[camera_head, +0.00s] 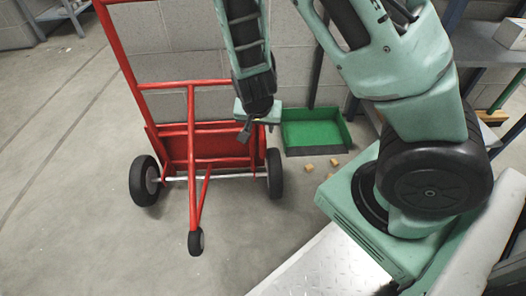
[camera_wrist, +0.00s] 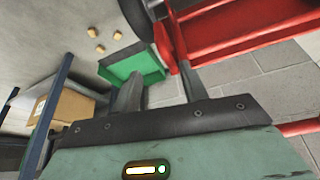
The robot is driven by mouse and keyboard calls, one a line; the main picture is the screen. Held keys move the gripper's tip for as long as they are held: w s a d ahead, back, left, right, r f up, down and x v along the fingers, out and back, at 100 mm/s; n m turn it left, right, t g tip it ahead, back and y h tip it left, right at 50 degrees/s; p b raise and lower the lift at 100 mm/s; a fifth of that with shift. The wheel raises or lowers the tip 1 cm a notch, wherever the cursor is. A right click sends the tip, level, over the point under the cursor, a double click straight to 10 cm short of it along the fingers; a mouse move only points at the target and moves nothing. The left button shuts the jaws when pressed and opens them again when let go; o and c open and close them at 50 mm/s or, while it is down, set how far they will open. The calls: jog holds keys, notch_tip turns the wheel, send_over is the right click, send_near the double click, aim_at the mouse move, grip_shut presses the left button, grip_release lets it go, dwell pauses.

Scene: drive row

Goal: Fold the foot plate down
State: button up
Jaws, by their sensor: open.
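Red parts of the truck also show at the top right of the wrist view. My gripper (camera_head: 256,126) hangs at the plate's upper right edge. In the wrist view its two fingers (camera_wrist: 160,86) are apart with nothing between them. I cannot tell whether it touches the plate, and my arm hides part of the frame.
A green dustpan (camera_head: 314,131) lies against the grey block wall, right of the truck. Several small wooden cubes (camera_head: 308,168) lie on the floor before it. Shelving with a white box (camera_head: 512,33) stands at the right. The floor at the left is clear.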

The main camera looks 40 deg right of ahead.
aim_at(263, 144)
jog(key=b+x, duration=1)
jog(key=x, duration=0.6)
jog(key=shift+a+f, duration=0.1)
jog(key=shift+f, duration=0.2)
jog(key=shift+c, duration=0.3)
